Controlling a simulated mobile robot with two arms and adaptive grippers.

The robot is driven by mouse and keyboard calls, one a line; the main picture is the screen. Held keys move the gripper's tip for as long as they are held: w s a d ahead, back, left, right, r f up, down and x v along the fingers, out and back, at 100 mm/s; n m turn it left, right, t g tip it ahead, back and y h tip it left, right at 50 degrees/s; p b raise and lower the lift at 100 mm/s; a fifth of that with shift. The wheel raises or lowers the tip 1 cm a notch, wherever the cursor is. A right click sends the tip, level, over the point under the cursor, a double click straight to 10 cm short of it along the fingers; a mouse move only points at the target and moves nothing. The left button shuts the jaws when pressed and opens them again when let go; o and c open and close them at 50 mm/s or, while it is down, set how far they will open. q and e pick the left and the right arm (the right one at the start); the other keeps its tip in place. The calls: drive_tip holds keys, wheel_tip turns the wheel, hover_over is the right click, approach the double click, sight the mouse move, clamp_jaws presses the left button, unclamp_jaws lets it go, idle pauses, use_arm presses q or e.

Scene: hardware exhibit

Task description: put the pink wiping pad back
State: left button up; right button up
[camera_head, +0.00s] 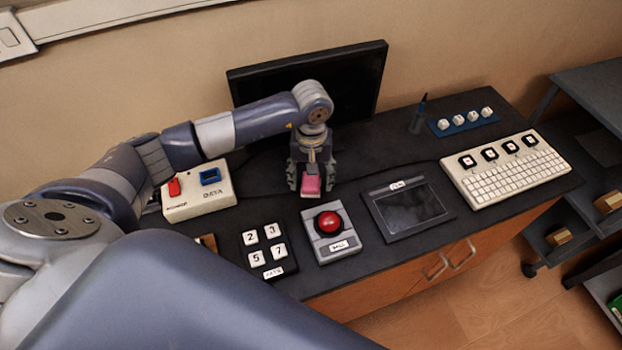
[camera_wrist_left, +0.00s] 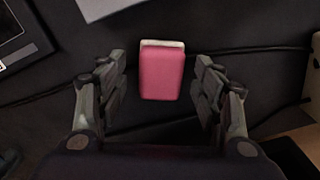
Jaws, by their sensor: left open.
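The pink wiping pad (camera_head: 311,186) is a small pink block on the dark tabletop, in front of the monitor and behind the red-button box. It also shows in the left wrist view (camera_wrist_left: 161,74), with a pale strip along its far edge. My left gripper (camera_head: 312,180) points down over the pad with its fingers open. In the left wrist view the pad lies between the two fingers (camera_wrist_left: 161,66), with a gap on each side. My right gripper is not in view.
A red-button box (camera_head: 324,246) stands just in front of the pad. A white box with red and blue parts (camera_head: 209,199) is to the left, a number keypad (camera_head: 266,258) front left. A tablet (camera_head: 407,208) and keyboard (camera_head: 507,172) are to the right. The monitor (camera_head: 360,85) stands behind.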

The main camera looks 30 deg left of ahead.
sight(311, 179)
use_arm(q)
wheel_tip(311, 179, up, 11)
drive_tip(key=b, duration=0.2)
drive_tip(key=shift+f, duration=0.1)
drive_tip(key=shift+f, duration=0.1)
idle(0.4)
